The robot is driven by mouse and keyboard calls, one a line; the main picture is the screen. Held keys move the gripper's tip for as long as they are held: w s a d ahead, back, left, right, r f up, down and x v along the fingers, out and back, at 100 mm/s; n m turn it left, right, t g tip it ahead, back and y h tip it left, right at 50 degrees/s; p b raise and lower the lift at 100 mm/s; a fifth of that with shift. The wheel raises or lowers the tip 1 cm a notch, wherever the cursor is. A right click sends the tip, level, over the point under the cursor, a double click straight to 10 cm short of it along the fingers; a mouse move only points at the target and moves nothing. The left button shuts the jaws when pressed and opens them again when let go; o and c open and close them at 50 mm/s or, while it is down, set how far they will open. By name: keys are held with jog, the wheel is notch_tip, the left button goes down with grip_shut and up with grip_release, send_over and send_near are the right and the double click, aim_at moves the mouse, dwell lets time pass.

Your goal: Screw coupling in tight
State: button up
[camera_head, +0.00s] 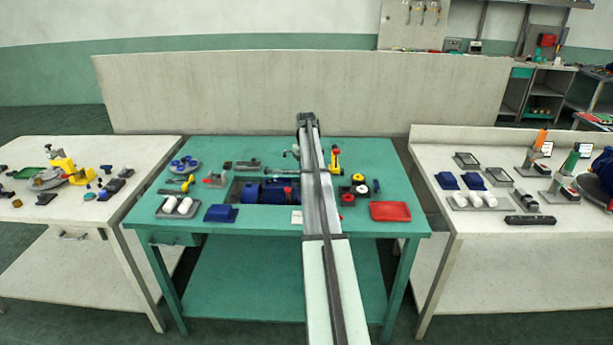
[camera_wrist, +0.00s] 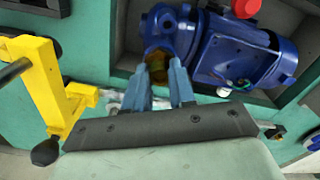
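The blue pump (camera_head: 262,192) lies in a recess in the green bench; it also shows in the wrist view (camera_wrist: 235,50). A yellow-brass piece, seemingly the coupling (camera_wrist: 157,62), sits at the opening at the pump's left end. My gripper (camera_wrist: 159,68) has its two blue-grey fingertips apart, one at each side of the brass piece. I cannot tell whether they touch it or stand just in front of it. The fingers partly hide the brass piece, and its threads cannot be seen. In the head view my arm hides the gripper and the pump's right end.
A yellow clamp-like fixture (camera_wrist: 50,85) with a black knob stands close left of my gripper. A red knob (camera_wrist: 245,8) is above the pump. A red tray (camera_head: 390,211), a blue block (camera_head: 221,213) and a tray with white cylinders (camera_head: 166,212) lie along the bench's front.

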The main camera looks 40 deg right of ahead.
jog(key=shift+c, duration=1.1)
jog(key=m, duration=0.6)
jog(key=shift+m, duration=0.6)
jog(key=m, duration=0.2)
jog(key=shift+m, duration=0.3)
jog(key=m, duration=0.4)
jog(key=shift+m, duration=0.4)
